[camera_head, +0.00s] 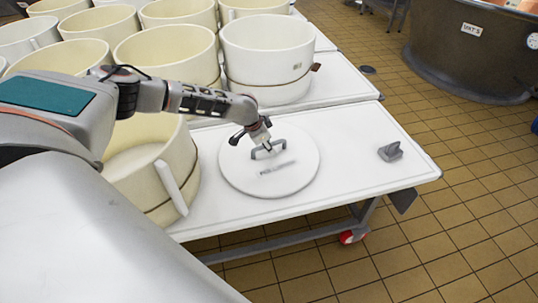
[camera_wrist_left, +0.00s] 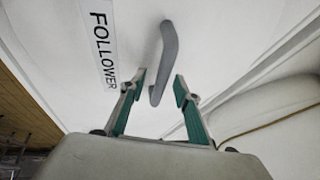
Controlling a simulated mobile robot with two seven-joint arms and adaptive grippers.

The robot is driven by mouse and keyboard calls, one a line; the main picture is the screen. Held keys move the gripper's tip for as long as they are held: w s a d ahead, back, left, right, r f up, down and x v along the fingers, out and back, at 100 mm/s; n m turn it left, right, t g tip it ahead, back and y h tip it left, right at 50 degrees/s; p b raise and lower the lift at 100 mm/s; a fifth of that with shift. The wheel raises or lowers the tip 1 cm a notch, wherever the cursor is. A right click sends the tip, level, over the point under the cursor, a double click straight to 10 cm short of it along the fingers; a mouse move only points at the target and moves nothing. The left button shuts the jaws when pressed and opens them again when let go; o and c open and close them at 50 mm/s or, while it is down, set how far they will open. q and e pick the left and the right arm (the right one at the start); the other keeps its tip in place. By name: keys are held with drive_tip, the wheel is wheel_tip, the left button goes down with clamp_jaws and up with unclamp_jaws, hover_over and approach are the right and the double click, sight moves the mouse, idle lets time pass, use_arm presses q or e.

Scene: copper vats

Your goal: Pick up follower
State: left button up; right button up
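The follower (camera_head: 296,176) is a round white disc lying flat on the white table, with a grey bar handle (camera_head: 268,148) on top. In the left wrist view the handle (camera_wrist_left: 166,62) stands up beside a "FOLLOWER" label (camera_wrist_left: 103,50). My left gripper (camera_head: 266,147) is over the disc at the handle. In the left wrist view my left gripper (camera_wrist_left: 160,84) is open, with its green-padded fingers apart and the handle's near end between or just beyond the tips. Contact cannot be told. My right gripper is not in view.
The white table (camera_head: 370,125) has free room right of the follower, where a small grey object (camera_head: 390,152) lies. A cream tub (camera_head: 150,165) stands close to the left. Several more tubs stand behind. A big dark vat (camera_head: 470,45) is at the back right.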

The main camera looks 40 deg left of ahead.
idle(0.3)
use_arm(q)
clamp_jaws()
drive_tip(key=shift+w+r, duration=0.1)
drive_tip(key=shift+w, duration=0.05)
